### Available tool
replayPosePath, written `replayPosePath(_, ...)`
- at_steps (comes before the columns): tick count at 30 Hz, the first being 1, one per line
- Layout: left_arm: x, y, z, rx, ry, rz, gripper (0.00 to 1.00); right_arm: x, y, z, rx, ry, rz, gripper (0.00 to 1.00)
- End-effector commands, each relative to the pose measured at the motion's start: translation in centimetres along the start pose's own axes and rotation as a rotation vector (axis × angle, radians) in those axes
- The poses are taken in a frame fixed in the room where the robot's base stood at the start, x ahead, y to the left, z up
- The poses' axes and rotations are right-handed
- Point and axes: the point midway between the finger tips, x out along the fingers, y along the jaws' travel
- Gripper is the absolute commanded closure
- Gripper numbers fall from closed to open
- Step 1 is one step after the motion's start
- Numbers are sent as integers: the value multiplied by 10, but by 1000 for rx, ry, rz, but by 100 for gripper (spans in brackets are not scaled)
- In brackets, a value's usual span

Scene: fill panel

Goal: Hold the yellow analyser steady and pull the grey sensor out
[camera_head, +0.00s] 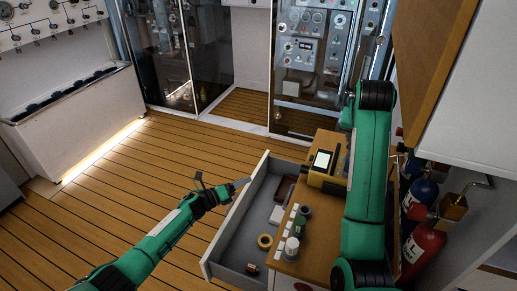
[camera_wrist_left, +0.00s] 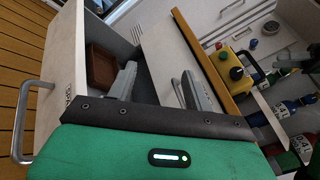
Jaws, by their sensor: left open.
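The yellow analyser (camera_head: 325,178) with a pale lit screen lies on the wooden counter top, just left of my right arm. The grey sensor cannot be told apart at this size; part of the analyser's right side is close to or behind that arm. My left gripper (camera_head: 240,184) is over the outer wall of the open drawer, left of the analyser and apart from it. In the left wrist view its two grey fingers (camera_wrist_left: 160,88) are apart with nothing between them. My right gripper cannot be made out.
The open grey drawer (camera_head: 228,240) holds a brown box (camera_head: 285,189), a yellow ring (camera_head: 265,241) and small items. Several small jars (camera_head: 291,248) stand on the counter's near part. Red (camera_head: 424,248) and blue cylinders stand at right. The wooden floor at left is clear.

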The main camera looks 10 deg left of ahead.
Motion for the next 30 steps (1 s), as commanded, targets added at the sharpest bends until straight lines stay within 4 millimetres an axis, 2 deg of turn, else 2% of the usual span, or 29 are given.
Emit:
replayPosePath(1,14,-17,12,91,37,-58,48,0,0,0,0,0,0,64)
replayPosePath(6,43,-66,33,406,179,-257,48,0,0,0,0,0,0,64)
replayPosePath(12,58,-113,54,753,349,-487,48,0,0,0,0,0,0,64)
replayPosePath(16,58,-132,67,937,452,-616,48,0,0,0,0,0,0,64)
replayPosePath(21,53,-145,79,1089,553,-733,48,0,0,0,0,0,0,64)
replayPosePath(26,50,-150,84,1147,595,-783,48,0,0,0,0,0,0,64)
replayPosePath(30,56,-153,76,1154,601,-793,48,0,0,0,0,0,0,64)
